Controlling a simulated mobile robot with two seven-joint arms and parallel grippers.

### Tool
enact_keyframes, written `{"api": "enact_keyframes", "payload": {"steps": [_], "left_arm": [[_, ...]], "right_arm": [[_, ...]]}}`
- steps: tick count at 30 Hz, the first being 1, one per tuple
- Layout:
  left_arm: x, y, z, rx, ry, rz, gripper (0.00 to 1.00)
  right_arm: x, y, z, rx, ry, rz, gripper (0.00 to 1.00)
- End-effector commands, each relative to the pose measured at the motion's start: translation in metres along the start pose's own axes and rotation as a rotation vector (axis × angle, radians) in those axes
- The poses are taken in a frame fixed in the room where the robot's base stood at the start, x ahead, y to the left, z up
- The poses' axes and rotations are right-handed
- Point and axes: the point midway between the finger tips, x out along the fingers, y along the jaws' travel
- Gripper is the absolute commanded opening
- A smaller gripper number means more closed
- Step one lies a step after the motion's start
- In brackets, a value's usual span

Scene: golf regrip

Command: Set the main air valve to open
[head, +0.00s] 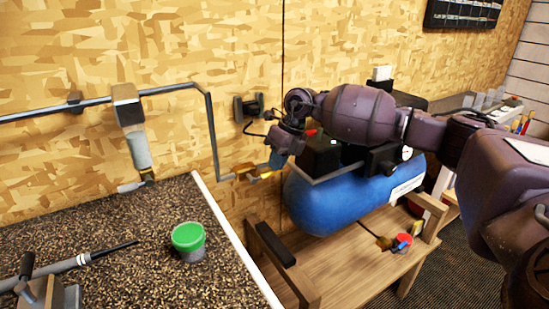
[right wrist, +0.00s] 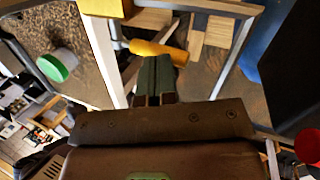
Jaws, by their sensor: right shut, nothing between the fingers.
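The main air valve (head: 248,172) is a small brass-yellow fitting at the end of the grey wall pipe, left of the blue compressor. In the right wrist view a yellow part, seemingly its lever (right wrist: 145,48), lies just beyond my fingertips. My right gripper (head: 272,160) is beside the valve on its right, fingers pointing down toward it. In the right wrist view its fingers (right wrist: 157,75) are together, with nothing between them. Whether the fingertips touch the yellow part cannot be told. The gripper partly hides the valve's right end. My left gripper is not in view.
The blue compressor tank (head: 345,195) stands on a wooden stand (head: 355,258) right of the valve. The speckled bench (head: 120,240) at left holds a green-topped cup (head: 188,240) and a clamped club shaft (head: 85,258). The grey pipe (head: 212,130) runs down the wall.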

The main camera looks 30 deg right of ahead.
Motion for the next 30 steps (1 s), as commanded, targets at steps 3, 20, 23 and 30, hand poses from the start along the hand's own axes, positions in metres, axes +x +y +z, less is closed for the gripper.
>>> {"api": "enact_keyframes", "payload": {"steps": [3, 20, 23, 30], "left_arm": [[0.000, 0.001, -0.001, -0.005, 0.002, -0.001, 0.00], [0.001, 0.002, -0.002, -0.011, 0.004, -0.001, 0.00], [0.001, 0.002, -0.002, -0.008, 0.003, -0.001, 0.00], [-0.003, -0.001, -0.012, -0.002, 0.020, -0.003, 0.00]], "right_arm": [[0.002, -0.003, -0.001, 0.000, 0.000, -0.001, 0.00], [0.005, -0.005, -0.002, -0.001, 0.001, -0.003, 0.00], [0.005, -0.005, -0.002, -0.001, 0.001, -0.003, 0.00], [-0.012, -0.003, -0.002, -0.002, -0.005, -0.005, 0.00]]}}
